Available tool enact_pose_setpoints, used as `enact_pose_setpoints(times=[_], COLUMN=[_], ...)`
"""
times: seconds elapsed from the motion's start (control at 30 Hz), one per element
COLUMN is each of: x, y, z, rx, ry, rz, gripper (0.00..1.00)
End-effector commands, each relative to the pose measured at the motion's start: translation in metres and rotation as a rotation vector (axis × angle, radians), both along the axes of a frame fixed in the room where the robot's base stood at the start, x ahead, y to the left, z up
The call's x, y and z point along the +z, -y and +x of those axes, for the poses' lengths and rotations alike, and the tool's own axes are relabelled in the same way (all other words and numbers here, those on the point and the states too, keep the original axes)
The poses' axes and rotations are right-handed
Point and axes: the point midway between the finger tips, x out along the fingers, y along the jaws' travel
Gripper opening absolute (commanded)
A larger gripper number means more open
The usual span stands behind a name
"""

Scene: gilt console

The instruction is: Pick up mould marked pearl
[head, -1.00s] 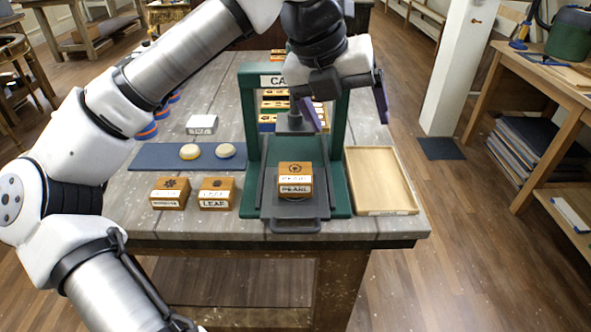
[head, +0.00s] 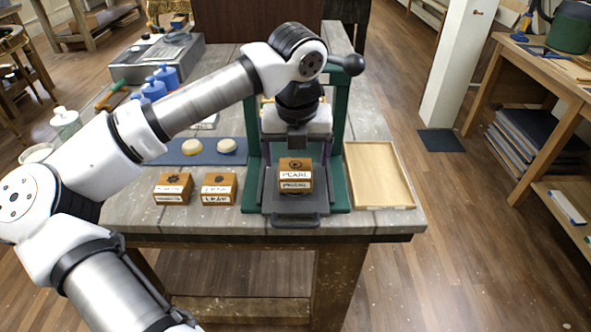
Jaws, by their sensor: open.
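The mould marked pearl (head: 295,181) is a wooden block with a dark emblem on top and white PEARL labels. It sits upright on the dark plate (head: 254,203) of the green press in the head view. My gripper (head: 296,158) points down inside the press frame, just above or behind the mould. Its purple fingers show spread to the left and right of the block, apart from it as far as I can see. The fingertips are partly hidden, so I cannot tell their exact height or depth.
The green press frame (head: 340,150) stands close around my gripper. Two similar wooden moulds (head: 173,188) (head: 219,188), one marked leaf, stand left of the press. A blue mat (head: 165,158) with two pale round pieces lies behind them. An empty wooden tray (head: 378,175) lies to the right.

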Motion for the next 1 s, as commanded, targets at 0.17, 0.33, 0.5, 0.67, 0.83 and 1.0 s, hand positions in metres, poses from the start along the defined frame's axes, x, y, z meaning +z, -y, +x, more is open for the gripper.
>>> enact_pose_setpoints(times=[0.17, 0.33, 0.5, 0.67, 0.83, 1.0], x=[-0.024, -0.039, -0.040, -0.040, -0.039, -0.039], y=[-0.002, -0.002, -0.002, -0.002, -0.002, -0.002], z=[0.001, 0.004, 0.004, 0.004, 0.004, 0.004], rx=[-0.001, 0.000, 0.000, 0.000, 0.000, 0.000], ry=[-0.004, -0.001, 0.000, 0.000, 0.000, 0.000], rz=[-0.004, -0.001, -0.001, -0.001, -0.001, -0.001], gripper=[0.85, 0.85, 0.85, 0.70, 0.47, 0.36])
